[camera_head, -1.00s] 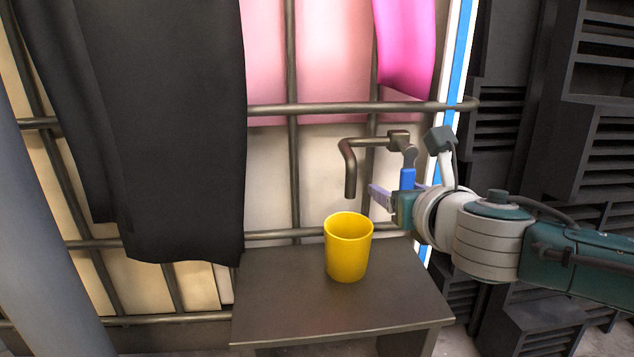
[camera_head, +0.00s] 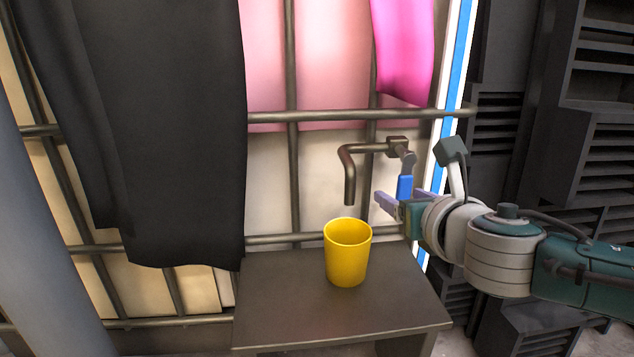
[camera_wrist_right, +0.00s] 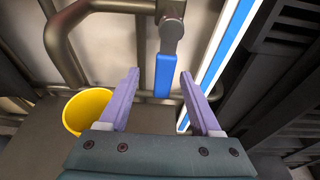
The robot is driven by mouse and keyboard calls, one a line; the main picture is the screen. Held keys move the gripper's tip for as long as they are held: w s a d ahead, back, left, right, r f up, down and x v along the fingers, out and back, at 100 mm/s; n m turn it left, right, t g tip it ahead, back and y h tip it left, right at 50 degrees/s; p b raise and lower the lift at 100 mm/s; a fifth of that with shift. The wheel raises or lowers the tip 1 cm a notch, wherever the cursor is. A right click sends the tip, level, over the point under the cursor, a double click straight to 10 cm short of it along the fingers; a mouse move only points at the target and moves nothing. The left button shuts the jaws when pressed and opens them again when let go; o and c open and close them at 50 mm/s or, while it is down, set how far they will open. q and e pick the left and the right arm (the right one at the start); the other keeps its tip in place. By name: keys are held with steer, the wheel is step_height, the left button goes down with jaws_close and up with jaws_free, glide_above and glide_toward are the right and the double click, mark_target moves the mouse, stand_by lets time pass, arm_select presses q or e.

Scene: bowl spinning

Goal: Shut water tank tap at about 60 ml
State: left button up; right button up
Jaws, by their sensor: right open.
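The water tank tap has a dark metal spout (camera_head: 350,175) that bends down above a yellow cup (camera_head: 347,262). Its blue handle (camera_head: 404,187) hangs down from the dark valve body. In the right wrist view the blue handle (camera_wrist_right: 165,75) hangs between and just beyond the two purple fingers. My right gripper (camera_head: 405,200) is open around the handle's line, and I see no finger pressed on it. The yellow cup stands upright on a small dark table (camera_head: 290,300), under the spout; it also shows in the right wrist view (camera_wrist_right: 84,110). The water level cannot be seen. My left gripper is not in view.
A metal bar frame (camera_head: 330,115) stands in front of the pale tank wall. A black cloth (camera_head: 165,130) hangs at left and a pink cloth (camera_head: 402,50) at top. Dark slatted crates (camera_head: 590,130) stand at right. The table's left part is clear.

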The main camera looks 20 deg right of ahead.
steer(key=p+v, duration=0.5)
steer(key=v, duration=0.2)
steer(key=shift+s+r, duration=0.2)
steer(key=shift+r, duration=0.15)
steer(key=shift+r, duration=0.1)
